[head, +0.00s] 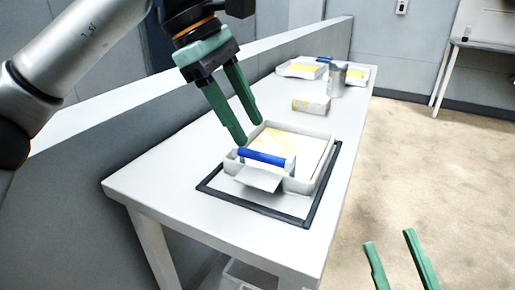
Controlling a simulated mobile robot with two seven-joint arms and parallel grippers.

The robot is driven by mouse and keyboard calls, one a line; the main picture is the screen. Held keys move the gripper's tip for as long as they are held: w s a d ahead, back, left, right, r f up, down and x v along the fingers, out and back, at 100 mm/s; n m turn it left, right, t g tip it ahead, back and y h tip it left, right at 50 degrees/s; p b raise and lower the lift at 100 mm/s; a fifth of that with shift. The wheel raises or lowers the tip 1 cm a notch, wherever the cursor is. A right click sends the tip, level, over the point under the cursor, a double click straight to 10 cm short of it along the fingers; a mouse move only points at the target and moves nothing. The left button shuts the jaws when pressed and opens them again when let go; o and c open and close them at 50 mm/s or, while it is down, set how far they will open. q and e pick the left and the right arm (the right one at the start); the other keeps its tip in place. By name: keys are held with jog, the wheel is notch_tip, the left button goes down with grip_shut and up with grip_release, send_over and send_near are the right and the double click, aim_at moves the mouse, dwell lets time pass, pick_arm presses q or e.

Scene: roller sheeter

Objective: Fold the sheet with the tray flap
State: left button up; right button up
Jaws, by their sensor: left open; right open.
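The white tray (324,182) stands inside a dark square frame on the table. A pale yellow sheet (305,150) lies in it. A blue roller or bar (262,157) runs across the tray's near left end. A light grey flap (258,179) slopes out below the bar at the tray's near side. My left gripper (250,132) is open and empty, its green fingers pointing down just above the tray's far left corner. Whether a fingertip touches the tray, I cannot tell. My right gripper (389,248) is open and empty at the bottom right, over the floor, away from the table.
The dark frame (265,211) surrounds the tray on the white table (160,182). A small pale yellow block (311,103) and a grey cylinder (337,80) stand behind. Further back is another tray (290,70) with yellow content. A low wall (120,120) runs along the table's left side.

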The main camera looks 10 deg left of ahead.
aim_at(263, 154)
pick_arm(q)
jog(key=b+x, duration=0.1)
jog(key=x, duration=0.2)
jog(key=shift+d+f, duration=0.15)
jog(key=shift+f, duration=0.4)
jog(key=shift+d+f, duration=0.25)
jog(key=shift+f, duration=0.1)
pick_arm(e)
jog(key=s+n+y, duration=0.1)
jog(key=s+r+y, duration=0.1)
jog(key=shift+a+n+y, duration=0.2)
jog(key=shift+n+y, duration=0.1)
jog(key=shift+n, duration=0.1)
pick_arm(q)
grip_shut()
